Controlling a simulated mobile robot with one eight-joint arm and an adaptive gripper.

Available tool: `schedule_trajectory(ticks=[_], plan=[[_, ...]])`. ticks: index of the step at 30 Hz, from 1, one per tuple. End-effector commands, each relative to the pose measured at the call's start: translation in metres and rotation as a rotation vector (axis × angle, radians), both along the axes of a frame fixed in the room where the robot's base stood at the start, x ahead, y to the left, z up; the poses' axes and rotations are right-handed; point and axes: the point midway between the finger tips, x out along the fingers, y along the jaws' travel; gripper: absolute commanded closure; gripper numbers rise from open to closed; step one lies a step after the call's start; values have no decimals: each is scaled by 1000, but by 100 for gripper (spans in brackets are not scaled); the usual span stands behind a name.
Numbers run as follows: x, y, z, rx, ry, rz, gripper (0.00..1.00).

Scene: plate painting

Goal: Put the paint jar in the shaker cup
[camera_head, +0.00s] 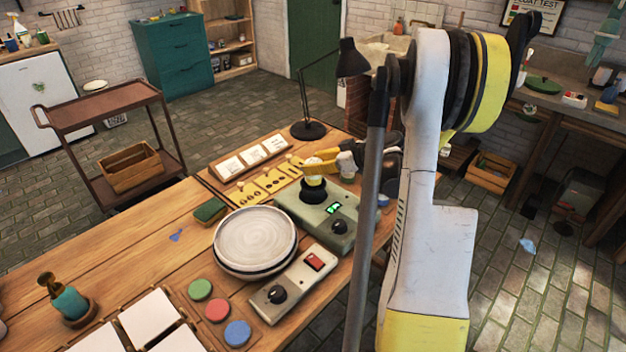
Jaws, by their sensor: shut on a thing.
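The paint jar (314,181) is a small pale jar at the shaker, partly hidden by my gripper. The shaker cup (314,197) is black and round, on top of the green-grey shaker box (290,210). The jar is upright directly over the cup, with its lower end at or in the cup's mouth. I cannot tell from this view how deep it sits.
A turntable with a pale plate (255,238) and a control box with a red switch (300,283) stand close by. A black desk lamp (308,130) stands behind. My arm hides the bench's right side.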

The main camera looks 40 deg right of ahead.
Motion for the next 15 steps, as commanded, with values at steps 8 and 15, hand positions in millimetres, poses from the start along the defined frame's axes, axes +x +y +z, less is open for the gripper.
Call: schedule_trajectory(ticks=[8,15], plan=[[2,1,-33,0,0,0,88],[2,1,-40,1,0,0,88]])
